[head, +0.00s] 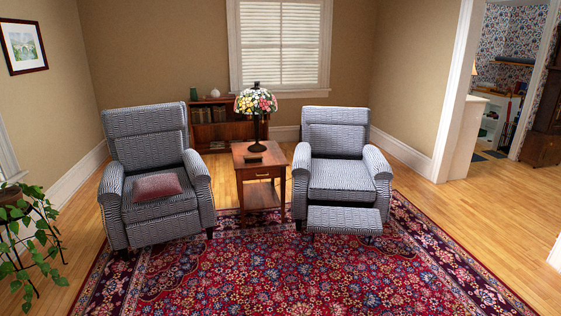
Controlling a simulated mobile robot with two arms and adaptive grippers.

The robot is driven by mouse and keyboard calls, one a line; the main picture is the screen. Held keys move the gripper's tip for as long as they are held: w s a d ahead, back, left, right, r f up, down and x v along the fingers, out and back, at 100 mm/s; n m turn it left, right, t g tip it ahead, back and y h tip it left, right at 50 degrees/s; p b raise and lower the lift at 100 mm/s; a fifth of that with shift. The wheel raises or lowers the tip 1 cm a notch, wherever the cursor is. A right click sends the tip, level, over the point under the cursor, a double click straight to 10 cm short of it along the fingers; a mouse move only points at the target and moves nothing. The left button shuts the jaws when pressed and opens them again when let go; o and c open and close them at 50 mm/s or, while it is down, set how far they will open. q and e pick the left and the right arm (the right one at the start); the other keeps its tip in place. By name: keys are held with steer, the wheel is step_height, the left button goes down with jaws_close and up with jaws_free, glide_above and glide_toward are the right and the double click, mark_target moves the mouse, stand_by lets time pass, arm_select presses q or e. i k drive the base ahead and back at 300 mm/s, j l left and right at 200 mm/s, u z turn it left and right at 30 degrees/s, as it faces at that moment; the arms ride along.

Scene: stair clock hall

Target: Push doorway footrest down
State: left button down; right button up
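Two blue-and-white patterned recliner armchairs face me in the head view. The right armchair (335,180) is the one nearer the doorway. Its footrest (344,220) sticks out forward below the seat, over the rug, with a dark gap behind it. The left armchair (148,150) has its front panel (163,229) close against the seat front, and a reddish cushion (157,187) lies on its seat. Neither of my grippers is in view, and nothing touches the footrest.
A wooden side table (262,172) with a flowered lamp (256,103) stands between the chairs. A red patterned rug (290,270) lies clear in front. A plant (28,225) stands at left. The doorway opens at right, with bare wood floor (470,205) before it.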

mark_target(324, 219)
steer(key=i+z, duration=0.1)
steer(key=i, duration=0.9)
steer(key=i+j, duration=0.2)
steer(key=i, duration=0.8)
steer(key=l+z, duration=0.05)
